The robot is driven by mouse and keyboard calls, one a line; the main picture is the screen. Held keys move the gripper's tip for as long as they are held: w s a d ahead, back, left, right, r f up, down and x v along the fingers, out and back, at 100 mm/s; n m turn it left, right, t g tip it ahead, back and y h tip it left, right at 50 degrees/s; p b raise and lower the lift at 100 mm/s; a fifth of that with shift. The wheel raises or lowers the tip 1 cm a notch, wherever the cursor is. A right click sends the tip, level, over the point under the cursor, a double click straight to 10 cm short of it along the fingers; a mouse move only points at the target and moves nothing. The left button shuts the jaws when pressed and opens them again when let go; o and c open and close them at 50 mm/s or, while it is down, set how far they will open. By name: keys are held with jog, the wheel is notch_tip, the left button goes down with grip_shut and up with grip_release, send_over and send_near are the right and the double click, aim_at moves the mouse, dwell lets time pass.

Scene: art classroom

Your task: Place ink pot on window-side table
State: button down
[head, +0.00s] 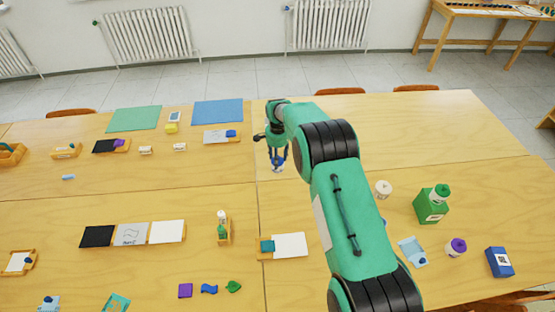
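My gripper (278,160) points down over the far table (430,120), left of my green arm. A small whitish and blue thing (278,168) shows at its fingertips; it is too small to tell whether it is held or is an ink pot. A small white round pot (383,188) stands right of my arm. A white pot with a purple cap (456,247) stands nearer, at the right. No label marks either pot as the ink pot. The far tabletop, on the radiator side, is mostly bare right of my gripper.
A green box with a green-capped bottle (432,206) and a blue box (499,262) stand at the right. A green mat (134,118) and a blue mat (217,111) lie at the far left. Black, grey and white cards (132,234) lie at the near left.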

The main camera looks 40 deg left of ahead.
jog(key=shift+f, duration=0.15)
jog(key=c, duration=0.9)
grip_release()
notch_tip(320, 180, up, 12)
jog(key=p, duration=0.1)
jog(key=shift+r, duration=0.2)
dwell(0.3)
dwell(0.3)
